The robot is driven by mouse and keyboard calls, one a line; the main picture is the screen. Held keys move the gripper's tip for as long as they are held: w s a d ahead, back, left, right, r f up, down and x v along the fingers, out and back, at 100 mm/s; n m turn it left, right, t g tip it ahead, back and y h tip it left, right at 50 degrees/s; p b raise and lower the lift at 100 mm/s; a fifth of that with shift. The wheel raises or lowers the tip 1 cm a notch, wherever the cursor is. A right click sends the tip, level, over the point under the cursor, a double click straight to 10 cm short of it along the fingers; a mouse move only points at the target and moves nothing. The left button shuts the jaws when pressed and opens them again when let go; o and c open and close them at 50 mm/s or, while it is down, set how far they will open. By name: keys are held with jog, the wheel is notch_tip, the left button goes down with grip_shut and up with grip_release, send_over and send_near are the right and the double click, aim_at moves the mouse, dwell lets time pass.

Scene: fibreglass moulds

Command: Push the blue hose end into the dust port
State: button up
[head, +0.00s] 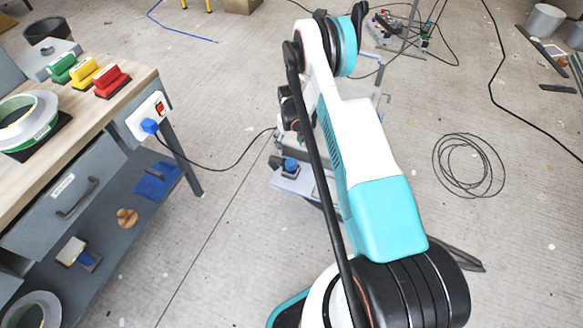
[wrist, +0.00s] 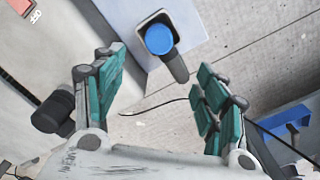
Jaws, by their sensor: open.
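A round blue end (wrist: 159,39) on a grey fitting with a short dark tube shows at the top of the wrist view, over the edge of a pale flat panel (wrist: 118,14). It looks like the blue hose end. In the head view, a small blue-topped piece (head: 290,164) on a pale low panel (head: 303,184) seems to be the same thing. My gripper (wrist: 160,78) is open and empty, with its teal-padded fingers spread wide. The blue end is beyond the fingertips, between them and apart. I cannot pick out the dust port with certainty.
A workbench (head: 136,88) at left bears green, yellow and red blocks and a tape roll (head: 22,120). A blue plug (head: 150,125) sits in its white socket box, with a black cable trailing across the floor. A cable coil (head: 468,165) lies at right; much floor around it is clear.

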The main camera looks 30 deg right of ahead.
aim_at(291, 162)
notch_tip(291, 162, down, 9)
jog(key=b, duration=0.2)
jog(key=shift+r+b, duration=0.2)
jog(key=shift+b, duration=0.2)
jog(key=f+b, duration=0.2)
jog(key=f, duration=0.1)
jog(key=f+b, duration=0.1)
jog(key=f, duration=0.1)
jog(key=shift+s+d+f, duration=0.1)
jog(key=shift+s, duration=0.15)
jog(key=shift+c, duration=0.5)
jog(key=c, duration=1)
